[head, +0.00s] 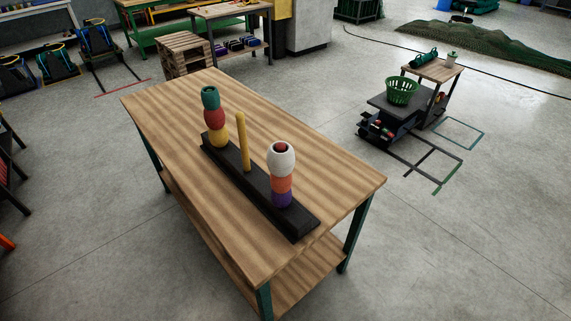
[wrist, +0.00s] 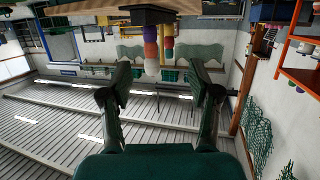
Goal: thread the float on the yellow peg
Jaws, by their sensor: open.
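A bare upright yellow peg (head: 242,142) stands in the middle of a black base (head: 255,185) on the wooden table. Left of it, a stack has a yellow float (head: 218,137) at the bottom, a red float (head: 214,117) and a green float (head: 210,97) on top. Right of it, a stack has a purple float (head: 281,199), an orange float (head: 281,181) and a white float (head: 281,159) on top, with a dark red peg tip inside. My gripper (wrist: 158,72) shows only in the wrist view, open and empty. There the scene is upside down, and the white float (wrist: 152,68) appears between the fingers, apart from both.
The table (head: 150,110) has clear wood around the base. A cart with a green basket (head: 402,91) stands on the floor at right, and a wooden crate (head: 185,52) behind the table. Open floor surrounds the table.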

